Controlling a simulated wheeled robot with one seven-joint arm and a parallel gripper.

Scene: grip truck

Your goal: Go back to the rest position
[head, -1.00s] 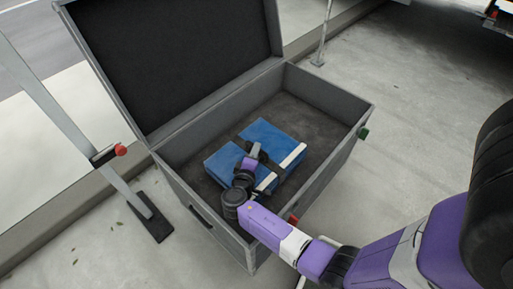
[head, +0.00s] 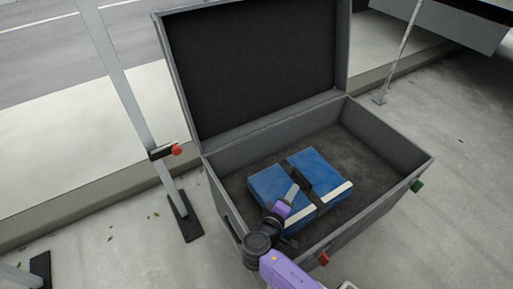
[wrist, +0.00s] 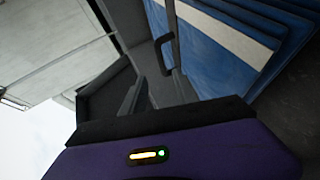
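My gripper (head: 293,192) is inside the open grey case, over the blue folded bundle (head: 268,183) near its black strap. The bundle lies flat on the case floor, with white stripes along its near edge. In the wrist view, the blue layers (wrist: 212,62) with a white stripe and a black strap loop (wrist: 163,52) are just beyond the purple gripper body. A dark finger-like part (wrist: 134,95) points toward the strap. Whether the fingers touch the strap, and how far apart they are, is unclear.
The grey case (head: 388,205) has its lid (head: 255,70) raised at the back; its walls surround my gripper. A metal post (head: 130,95) with a red knob stands on the left. A thin pole (head: 400,50) stands behind at right. Concrete floor is clear at right.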

